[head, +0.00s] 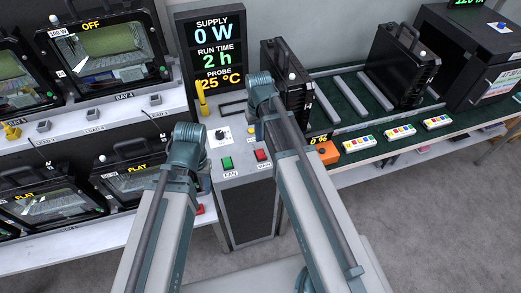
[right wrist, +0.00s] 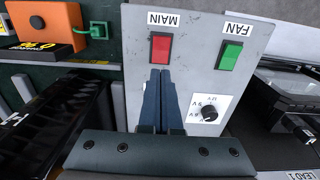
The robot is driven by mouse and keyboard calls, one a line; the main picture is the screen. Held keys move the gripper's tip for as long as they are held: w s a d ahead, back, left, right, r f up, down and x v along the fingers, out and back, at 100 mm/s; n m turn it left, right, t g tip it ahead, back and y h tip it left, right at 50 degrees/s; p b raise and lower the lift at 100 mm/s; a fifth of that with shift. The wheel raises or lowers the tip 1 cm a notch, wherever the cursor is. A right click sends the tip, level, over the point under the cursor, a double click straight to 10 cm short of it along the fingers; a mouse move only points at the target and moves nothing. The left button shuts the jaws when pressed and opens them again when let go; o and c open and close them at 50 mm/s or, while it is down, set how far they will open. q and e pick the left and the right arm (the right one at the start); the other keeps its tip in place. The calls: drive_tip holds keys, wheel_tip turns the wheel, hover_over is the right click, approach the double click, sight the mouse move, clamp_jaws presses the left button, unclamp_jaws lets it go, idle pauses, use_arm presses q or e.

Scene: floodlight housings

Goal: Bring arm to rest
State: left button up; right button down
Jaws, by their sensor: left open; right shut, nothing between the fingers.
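My right gripper (right wrist: 160,75) is shut and empty in the right wrist view. Its fingertips lie just beside the red MAIN button (right wrist: 160,47) in the picture; I cannot tell whether they touch it. My right arm (head: 290,150) reaches over the control panel (head: 230,192) in the head view, where its fingers are hidden. My left arm (head: 165,215) extends forward in front of the panel's left side. Its gripper fingers are hidden behind the arm. The green FAN button (head: 227,163) and a black dial (head: 220,135) are on the panel.
The display (head: 212,55) above reads 0 W, 2 h and 25 °C. Floodlights (head: 105,55) fill the rack at left. Black housings (head: 400,65) stand on the green bench at right, near an orange box (head: 328,153). Grey floor (head: 430,230) is open at lower right.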

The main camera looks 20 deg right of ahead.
drive_tip(key=shift+r, duration=0.45)
drive_tip(key=s+a+n+h, duration=0.1)
drive_tip(key=s+a+n, duration=0.2)
drive_tip(key=s+a, duration=0.7)
drive_tip(key=s, duration=0.4)
drive_tip(key=shift+s+a, duration=0.15)
drive_tip(key=shift+a, duration=0.1)
